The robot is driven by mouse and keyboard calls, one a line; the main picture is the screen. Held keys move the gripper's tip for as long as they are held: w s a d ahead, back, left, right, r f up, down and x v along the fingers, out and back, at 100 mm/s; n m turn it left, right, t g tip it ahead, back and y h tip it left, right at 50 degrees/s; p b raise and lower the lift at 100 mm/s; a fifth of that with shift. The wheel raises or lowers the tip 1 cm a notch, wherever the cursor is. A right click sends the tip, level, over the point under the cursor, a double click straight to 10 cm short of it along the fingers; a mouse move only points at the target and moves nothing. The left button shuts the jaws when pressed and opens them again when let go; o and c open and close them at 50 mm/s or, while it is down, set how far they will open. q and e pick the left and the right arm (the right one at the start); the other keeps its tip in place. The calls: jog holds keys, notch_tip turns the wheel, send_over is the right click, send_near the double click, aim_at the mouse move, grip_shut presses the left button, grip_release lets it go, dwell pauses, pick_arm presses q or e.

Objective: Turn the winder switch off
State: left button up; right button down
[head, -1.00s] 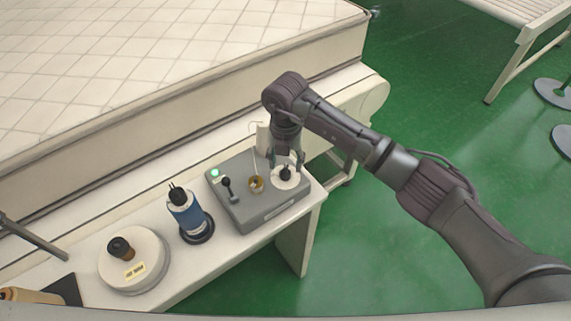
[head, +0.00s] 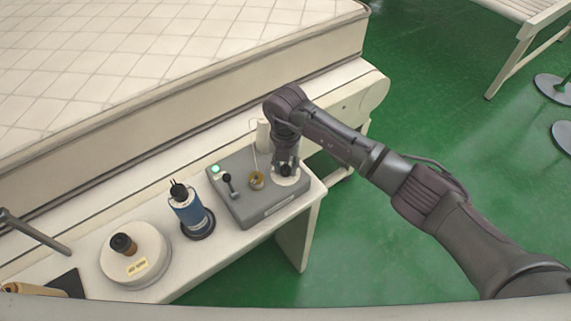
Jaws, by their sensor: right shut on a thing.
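The winder (head: 232,198) is a grey box on the narrow white table. On its top are a lit green lamp (head: 215,168), a black lever (head: 228,183) standing up near the lamp, a small brass-coloured piece (head: 256,180), and a white disc (head: 297,180) at the right end. My right gripper (head: 286,170) points down over the white disc and is shut on the dark knob at the disc's centre. The knob is mostly hidden by the gripper. The black lever stands apart from the gripper, to its left. My left gripper is not in view.
A blue spool (head: 190,213) on a black base and a round white block (head: 135,262) with a dark knob stand left of the winder. A dark rod (head: 35,232) lies further left. A quilted mattress (head: 150,60) fills the back.

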jog(key=shift+f+n+b, duration=0.1)
jog(key=shift+n+b, duration=0.6)
jog(key=shift+b, duration=0.25)
jog(key=n+b, duration=1.2)
jog(key=b, duration=0.2)
jog(key=shift+f+b, duration=0.1)
jog(key=shift+b, duration=0.25)
jog(key=shift+a+r+n+b, duration=0.1)
jog(key=shift+r+n+b, duration=0.05)
jog(key=shift+n+b, duration=0.9)
jog(key=shift+r+n+b, duration=0.1)
jog(key=shift+n+b, duration=0.6)
jog(key=shift+n, duration=0.55)
jog(key=c, duration=0.8)
grip_release()
jog(key=shift+c, duration=0.2)
